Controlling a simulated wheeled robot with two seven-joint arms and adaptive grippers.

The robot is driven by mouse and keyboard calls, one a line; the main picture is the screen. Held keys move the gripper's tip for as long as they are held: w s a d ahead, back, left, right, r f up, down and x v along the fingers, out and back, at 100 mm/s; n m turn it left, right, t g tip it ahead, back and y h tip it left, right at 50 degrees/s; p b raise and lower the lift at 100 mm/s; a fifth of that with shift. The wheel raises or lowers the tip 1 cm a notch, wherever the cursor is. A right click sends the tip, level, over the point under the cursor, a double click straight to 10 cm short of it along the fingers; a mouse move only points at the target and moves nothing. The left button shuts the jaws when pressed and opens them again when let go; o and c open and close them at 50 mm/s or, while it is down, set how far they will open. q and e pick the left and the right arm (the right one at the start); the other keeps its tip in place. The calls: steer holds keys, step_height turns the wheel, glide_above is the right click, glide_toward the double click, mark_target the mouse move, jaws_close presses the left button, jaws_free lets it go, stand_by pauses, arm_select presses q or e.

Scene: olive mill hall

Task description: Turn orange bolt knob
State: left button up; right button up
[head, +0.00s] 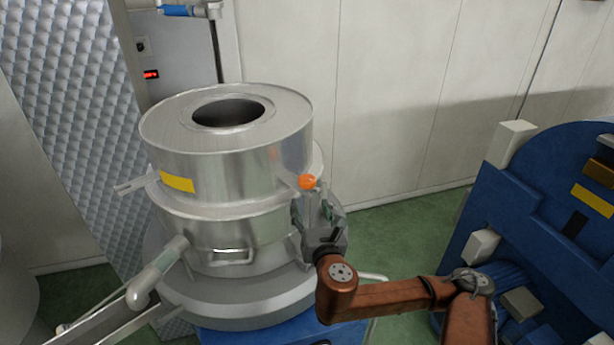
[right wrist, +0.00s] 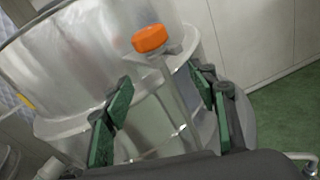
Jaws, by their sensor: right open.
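The orange bolt knob (head: 307,181) sits on the right side of a round steel machine (head: 225,160), on top of a bracket. In the right wrist view the orange knob (right wrist: 149,38) caps an upright metal bolt (right wrist: 174,98). My right gripper (head: 319,200) is just below the knob, beside the machine's side. In the right wrist view its green-padded fingers (right wrist: 157,82) are open and stand apart on either side of the bolt's line, with the knob beyond their tips. I cannot tell whether a finger touches the bolt. My left gripper is not in view.
A blue machine (head: 555,220) with white blocks stands at the right. A steel pipe (head: 158,272) and a handle (head: 231,257) stick out from the steel machine. A pale wall (head: 400,90) is behind. Green floor (head: 400,235) is free between the machines.

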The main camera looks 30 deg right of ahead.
mark_target(309, 185)
steer(key=shift+n+t, duration=0.5)
steer(key=shift+n, duration=0.3)
steer(key=r, duration=0.4)
steer(key=shift+s, duration=0.25)
steer(key=shift+w+d+r, duration=0.2)
steer(key=shift+w, duration=0.1)
steer(key=p+x, duration=0.2)
steer(key=x, duration=0.5)
steer(key=shift+f+p, duration=0.15)
steer(key=shift+p, duration=0.15)
steer(key=c, duration=1.2)
steer(key=shift+n, duration=0.3)
